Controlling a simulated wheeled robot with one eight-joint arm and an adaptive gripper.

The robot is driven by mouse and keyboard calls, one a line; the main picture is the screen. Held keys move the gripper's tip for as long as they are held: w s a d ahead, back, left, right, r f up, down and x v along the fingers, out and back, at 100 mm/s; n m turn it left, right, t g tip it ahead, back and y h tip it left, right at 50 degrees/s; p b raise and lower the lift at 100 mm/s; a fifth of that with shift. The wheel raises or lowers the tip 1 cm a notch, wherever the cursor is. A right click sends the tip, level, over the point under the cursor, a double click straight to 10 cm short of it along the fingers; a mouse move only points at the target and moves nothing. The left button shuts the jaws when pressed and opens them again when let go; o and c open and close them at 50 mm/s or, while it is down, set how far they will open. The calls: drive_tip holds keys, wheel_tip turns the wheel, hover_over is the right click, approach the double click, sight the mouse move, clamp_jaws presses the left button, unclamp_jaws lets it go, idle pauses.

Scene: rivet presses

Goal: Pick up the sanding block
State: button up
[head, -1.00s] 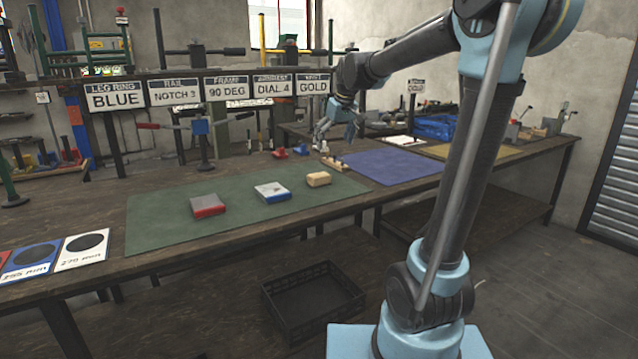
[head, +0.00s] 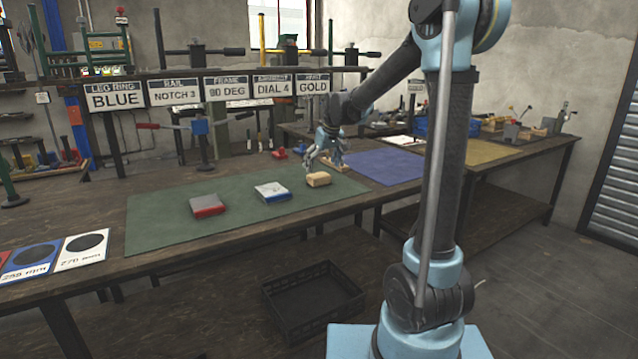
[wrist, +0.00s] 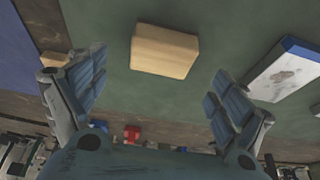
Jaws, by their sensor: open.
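The sanding block, which I take to be the tan block (head: 318,179), lies on the green mat (head: 160,228) near its right end. In the wrist view the block (wrist: 165,50) appears ahead of and between the two fingers, apart from both. My gripper (head: 324,160) is open and empty, just above and behind the block in the head view. Its blue finger pads are spread wide in the wrist view (wrist: 162,78). The exact height above the block is hard to tell.
A blue-and-white box (head: 272,192) and a red-and-grey box (head: 207,206) lie left of the block on the mat. A small wooden piece (head: 336,163) stands behind the gripper. A blue mat (head: 385,166) lies to the right. A black crate (head: 312,298) is below the bench.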

sight(319, 175)
drive_tip(key=shift+x, duration=2.85)
drive_tip(key=shift+s, duration=0.1)
drive_tip(key=c, duration=1.3)
drive_tip(key=shift+o, duration=0.2)
drive_tip(key=shift+r, duration=0.15)
wheel_tip(319, 175, up, 10)
drive_tip(key=shift+f, duration=0.1)
